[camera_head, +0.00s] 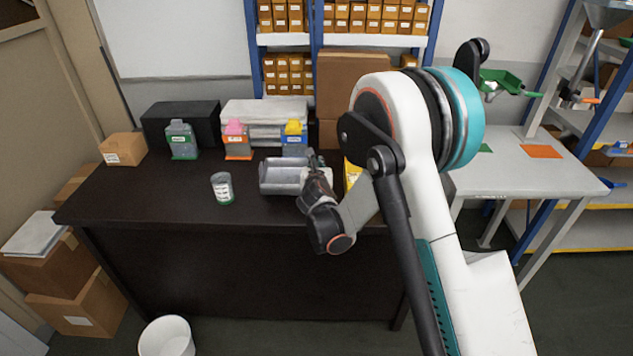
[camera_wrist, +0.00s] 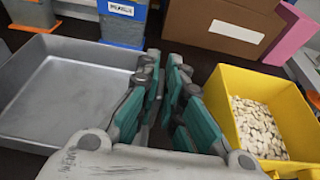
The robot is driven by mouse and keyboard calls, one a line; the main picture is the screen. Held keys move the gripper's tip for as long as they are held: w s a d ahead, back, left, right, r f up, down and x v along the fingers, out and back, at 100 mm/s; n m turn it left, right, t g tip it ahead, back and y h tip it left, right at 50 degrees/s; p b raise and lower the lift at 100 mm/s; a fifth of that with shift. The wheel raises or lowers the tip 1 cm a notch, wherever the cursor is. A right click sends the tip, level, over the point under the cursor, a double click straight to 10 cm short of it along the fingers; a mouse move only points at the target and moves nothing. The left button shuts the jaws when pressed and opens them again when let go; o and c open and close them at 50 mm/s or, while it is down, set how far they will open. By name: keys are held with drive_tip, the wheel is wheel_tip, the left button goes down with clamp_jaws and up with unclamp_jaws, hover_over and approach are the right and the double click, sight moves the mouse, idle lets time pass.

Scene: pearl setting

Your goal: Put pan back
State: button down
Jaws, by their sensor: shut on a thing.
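The grey metal pan (camera_head: 285,173) is a shallow rectangular tray at the right part of the dark desk. In the wrist view the pan (camera_wrist: 62,88) fills the left side, and its inside looks empty. My gripper (camera_head: 314,168) is at the pan's right side. In the wrist view my gripper (camera_wrist: 163,92) has its teal-padded fingers close together, between the pan and a yellow bin (camera_wrist: 255,75). It is shut on the pan's right edge; the fingers hide the grip itself. I cannot tell whether the pan is clear of the desk.
The yellow bin with pale pellets stands close right of my gripper. Lidded containers, green (camera_head: 182,142), pink-topped (camera_head: 236,141) and yellow-topped (camera_head: 294,139), stand behind. A clear jar (camera_head: 222,189) stands left of the pan. The desk's (camera_head: 130,197) left front is clear. A grey bench (camera_head: 520,172) stands right.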

drive_tip(key=shift+f+b, duration=0.8)
drive_tip(key=shift+f, duration=1.4)
drive_tip(key=shift+f, duration=0.1)
drive_tip(key=c, duration=1.7)
unclamp_jaws()
drive_tip(key=shift+s+r, duration=0.25)
drive_tip(key=shift+s, duration=0.1)
drive_tip(key=p+v, duration=0.2)
drive_tip(key=v, duration=0.9)
drive_tip(key=shift+s+p, duration=0.15)
drive_tip(key=shift+p, duration=0.25)
